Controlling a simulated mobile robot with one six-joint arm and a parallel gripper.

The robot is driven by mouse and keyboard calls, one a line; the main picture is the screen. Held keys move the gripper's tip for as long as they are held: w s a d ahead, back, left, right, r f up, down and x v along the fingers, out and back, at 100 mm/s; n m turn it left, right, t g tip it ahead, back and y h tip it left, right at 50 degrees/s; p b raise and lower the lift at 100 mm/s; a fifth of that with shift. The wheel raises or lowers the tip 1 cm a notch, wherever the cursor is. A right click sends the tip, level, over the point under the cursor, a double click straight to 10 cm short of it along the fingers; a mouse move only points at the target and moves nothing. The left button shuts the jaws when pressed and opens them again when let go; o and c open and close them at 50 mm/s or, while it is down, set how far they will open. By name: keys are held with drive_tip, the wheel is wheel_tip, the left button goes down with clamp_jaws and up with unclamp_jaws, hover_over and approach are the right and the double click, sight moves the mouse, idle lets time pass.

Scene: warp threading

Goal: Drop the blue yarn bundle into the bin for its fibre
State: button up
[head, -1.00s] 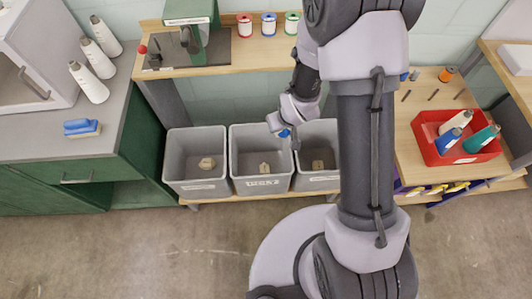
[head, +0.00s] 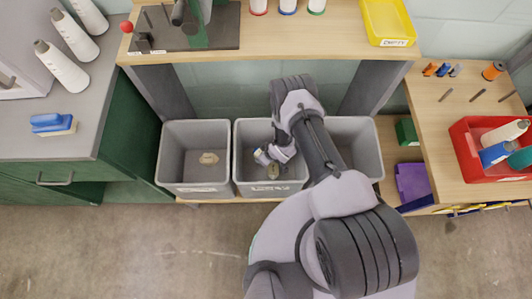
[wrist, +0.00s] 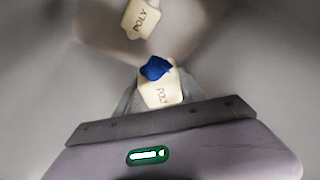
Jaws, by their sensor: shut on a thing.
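The blue yarn bundle (wrist: 156,69) is between my gripper's fingers in the wrist view. A cream tag marked POLY (wrist: 161,88) hangs with it. My gripper (wrist: 155,95) is shut on this bundle. In the head view, my gripper (head: 265,156) reaches down into the middle grey bin (head: 270,188). A second cream tag marked POLY (wrist: 140,18) lies on that bin's floor, ahead of the bundle in the wrist view. The bundle is hard to make out in the head view.
A left grey bin (head: 195,189) and a right grey bin (head: 372,150), partly behind my arm, flank the middle one. A workbench (head: 270,42) stands above them. A green cabinet (head: 125,150) is at left; a red tray (head: 462,150) is on the right table.

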wheel_tip(320, 180, down, 6)
drive_tip(key=b, duration=0.2)
drive_tip(key=shift+s+b, duration=0.15)
drive_tip(key=shift+b, duration=0.25)
drive_tip(key=shift+r, duration=0.25)
drive_tip(key=shift+f, duration=0.55)
drive_tip(key=o, duration=1.3)
drive_tip(key=shift+r, duration=0.3)
drive_tip(key=p+v, duration=0.7)
drive_tip(key=v, duration=0.5)
drive_tip(key=shift+r, duration=0.3)
